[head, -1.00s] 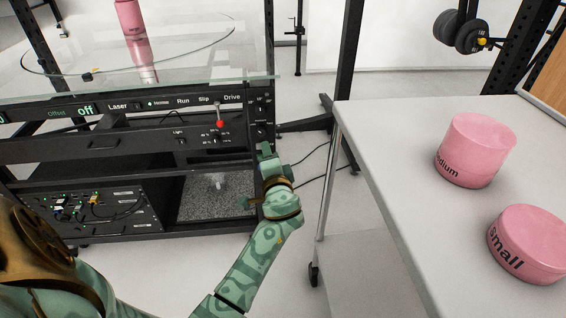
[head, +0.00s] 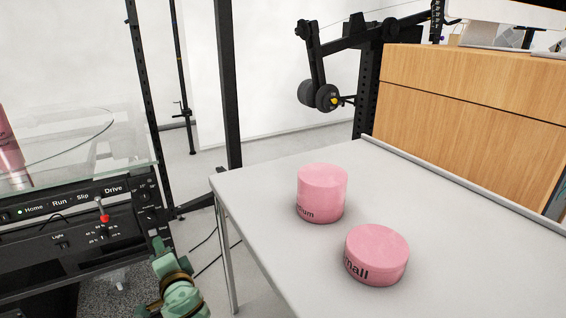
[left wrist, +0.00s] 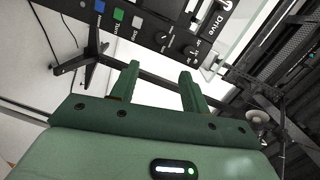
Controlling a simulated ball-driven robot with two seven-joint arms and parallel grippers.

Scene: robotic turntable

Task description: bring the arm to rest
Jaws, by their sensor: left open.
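My left gripper (head: 158,258) is at the lower left of the head view, in front of the right end of the turntable's control panel (head: 75,200). In the left wrist view its two green fingers (left wrist: 160,82) stand apart with nothing between them. The panel, with the word Drive and several knobs and buttons (left wrist: 170,38), lies beyond the fingertips. A lever with a red knob (head: 104,218) stands on the panel, left of the gripper. My right gripper is not in view.
A pale table (head: 270,215) to the right carries a medium pink cylinder (head: 322,192) and a small pink one (head: 376,255). Another pink cylinder (head: 10,160) stands on the glass turntable at the left edge. A wooden cabinet (head: 470,100) stands behind the table.

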